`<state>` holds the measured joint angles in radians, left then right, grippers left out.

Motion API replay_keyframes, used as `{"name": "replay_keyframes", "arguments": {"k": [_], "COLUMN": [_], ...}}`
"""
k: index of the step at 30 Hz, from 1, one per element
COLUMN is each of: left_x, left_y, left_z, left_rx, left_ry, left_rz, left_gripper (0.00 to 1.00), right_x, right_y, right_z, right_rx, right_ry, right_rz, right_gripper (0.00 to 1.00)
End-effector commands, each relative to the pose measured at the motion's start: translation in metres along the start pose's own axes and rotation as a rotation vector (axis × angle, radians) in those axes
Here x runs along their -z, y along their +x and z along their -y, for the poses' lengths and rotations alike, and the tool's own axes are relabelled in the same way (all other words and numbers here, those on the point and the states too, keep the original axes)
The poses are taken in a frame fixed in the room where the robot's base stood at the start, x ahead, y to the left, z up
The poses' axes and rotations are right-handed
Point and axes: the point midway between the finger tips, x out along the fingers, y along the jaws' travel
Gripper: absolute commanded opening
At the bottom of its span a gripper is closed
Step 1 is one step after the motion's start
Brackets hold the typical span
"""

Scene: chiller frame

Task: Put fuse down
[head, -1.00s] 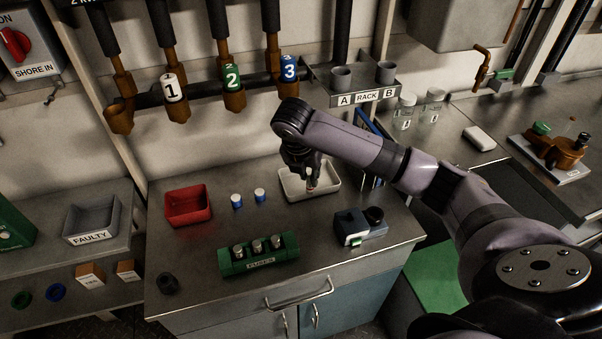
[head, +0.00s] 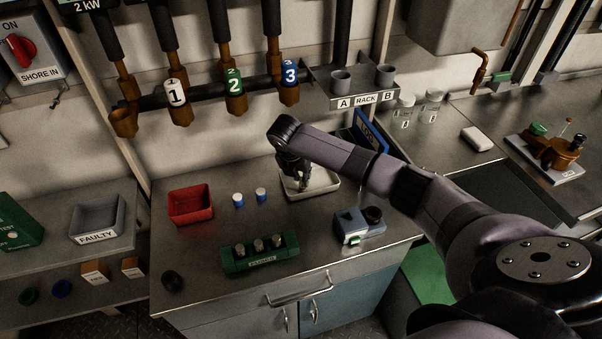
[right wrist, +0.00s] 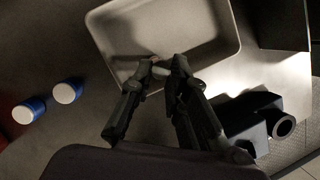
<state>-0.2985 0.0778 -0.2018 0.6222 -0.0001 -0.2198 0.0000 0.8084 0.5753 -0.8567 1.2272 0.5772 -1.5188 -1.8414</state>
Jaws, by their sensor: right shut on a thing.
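My right gripper (head: 302,186) reaches down over the white tray (head: 328,188) at the back right of the bench. In the right wrist view its fingers (right wrist: 164,70) are shut on a small pale fuse (right wrist: 160,71), low over the tray (right wrist: 225,38). The fuse is mostly hidden by the fingers; I cannot tell whether it touches the tray floor. A green fuse block (head: 262,262) with several upright metal-topped fuses stands at the bench front. My left gripper is not in view.
A red bin (head: 190,205) and two blue-and-white caps (head: 238,200) stand left of the tray. A blue-grey device (head: 356,226) stands close in front of it, right of the gripper. A grey FAULTY bin (head: 97,222) is on the left shelf. Pipes hang above the bench.

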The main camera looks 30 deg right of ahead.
Motion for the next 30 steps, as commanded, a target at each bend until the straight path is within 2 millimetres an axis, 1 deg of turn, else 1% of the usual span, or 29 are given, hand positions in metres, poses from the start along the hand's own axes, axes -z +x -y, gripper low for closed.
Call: {"name": "replay_keyframes", "arguments": {"k": [9, 10, 19, 27, 30], "left_x": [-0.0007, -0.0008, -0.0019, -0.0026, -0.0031], "left_y": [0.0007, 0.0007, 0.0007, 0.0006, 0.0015], "left_z": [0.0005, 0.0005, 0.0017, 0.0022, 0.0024], "left_rx": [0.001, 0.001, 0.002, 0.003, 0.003], "left_ry": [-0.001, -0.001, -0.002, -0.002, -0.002], "left_rz": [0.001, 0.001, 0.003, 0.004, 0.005], "left_gripper": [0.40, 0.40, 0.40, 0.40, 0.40], "right_x": [0.0013, 0.0011, 0.0011, 0.0006, -0.0003], "right_y": [0.0031, 0.0030, 0.0027, 0.0019, -0.0044], "right_z": [0.0001, 0.0001, 0.0001, 0.0000, -0.0007], "right_rx": [0.001, 0.001, 0.001, 0.000, -0.003], "right_ry": [-0.001, -0.001, -0.001, -0.001, -0.001], "right_rz": [0.000, 0.000, 0.000, 0.000, 0.001], "right_gripper": [0.00, 0.17, 0.36, 0.36, 0.36]}}
